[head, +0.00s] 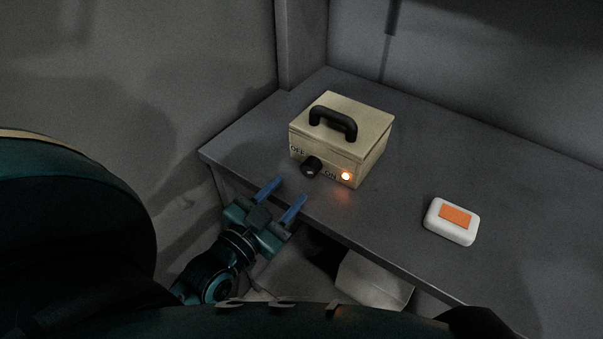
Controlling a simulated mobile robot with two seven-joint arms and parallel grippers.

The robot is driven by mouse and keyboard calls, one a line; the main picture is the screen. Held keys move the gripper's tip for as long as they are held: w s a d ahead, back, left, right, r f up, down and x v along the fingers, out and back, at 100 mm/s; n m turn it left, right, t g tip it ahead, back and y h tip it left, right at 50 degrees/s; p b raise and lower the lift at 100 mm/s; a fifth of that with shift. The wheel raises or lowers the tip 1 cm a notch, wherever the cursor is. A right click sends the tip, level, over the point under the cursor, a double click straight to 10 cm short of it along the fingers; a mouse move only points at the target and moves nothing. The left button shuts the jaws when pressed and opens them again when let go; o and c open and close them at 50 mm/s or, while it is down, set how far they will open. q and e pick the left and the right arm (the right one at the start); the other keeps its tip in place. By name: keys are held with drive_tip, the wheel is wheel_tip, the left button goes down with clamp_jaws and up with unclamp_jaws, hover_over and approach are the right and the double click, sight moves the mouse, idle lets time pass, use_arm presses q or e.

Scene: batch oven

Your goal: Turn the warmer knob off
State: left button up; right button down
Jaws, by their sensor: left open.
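The warmer (368,147) is a beige box with a black handle (333,122) on its lid. It stands near the left end of the grey table. Its front has a black knob (311,167) between the words OFF, on the left, and ON, on the right. An orange light (346,176) glows beside ON. Which way the knob points is too small to tell. My left gripper (281,194), with blue fingers, is open and empty at the table's front edge. It is in front of the knob, a little lower left, and apart from it. My right gripper is not in view.
A white rounded box with an orange top patch (455,216) lies on the grey table (400,222) to the right of the warmer. The table between them is clear. A pale box-like thing (372,282) is below the table's front edge. Walls stand behind.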

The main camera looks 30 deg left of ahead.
sight(307, 172)
use_arm(q)
drive_tip(key=shift+w+d, duration=0.15)
drive_tip(key=shift+w, duration=1.25)
drive_tip(key=shift+w+d, duration=0.1)
drive_tip(key=shift+w, duration=1.25)
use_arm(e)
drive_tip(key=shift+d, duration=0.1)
use_arm(q)
drive_tip(key=shift+c, duration=0.4)
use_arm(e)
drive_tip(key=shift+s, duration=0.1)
